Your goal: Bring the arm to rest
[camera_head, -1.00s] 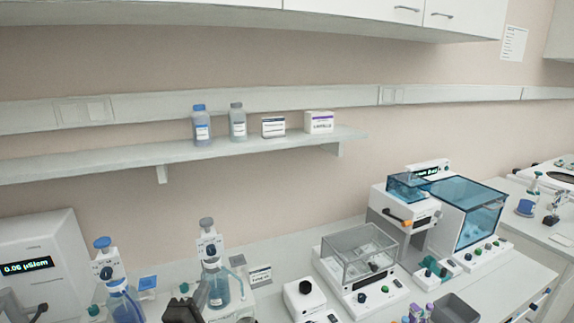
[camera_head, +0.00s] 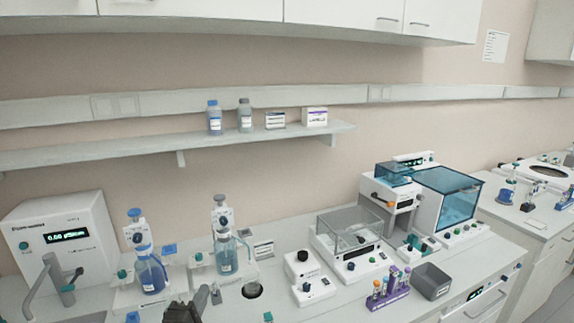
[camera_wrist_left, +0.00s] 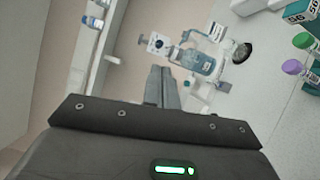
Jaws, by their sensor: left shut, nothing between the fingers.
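My left gripper (camera_head: 204,300) shows at the bottom of the head view, dark, with its slim grey fingers above the bench. In the left wrist view its fingers (camera_wrist_left: 161,88) lie together, shut with nothing between them. They point toward a dispenser bottle with blue liquid (camera_wrist_left: 194,62). That bottle (camera_head: 226,256) stands behind the gripper in the head view, apart from it as far as I can tell. My right gripper is in neither view.
A second blue dispenser bottle (camera_head: 151,271) and a meter (camera_head: 66,243) stand left. A purple tube rack (camera_head: 388,298), a grey bin (camera_head: 432,281) and a balance (camera_head: 350,247) stand right. A wall shelf (camera_head: 110,151) runs above.

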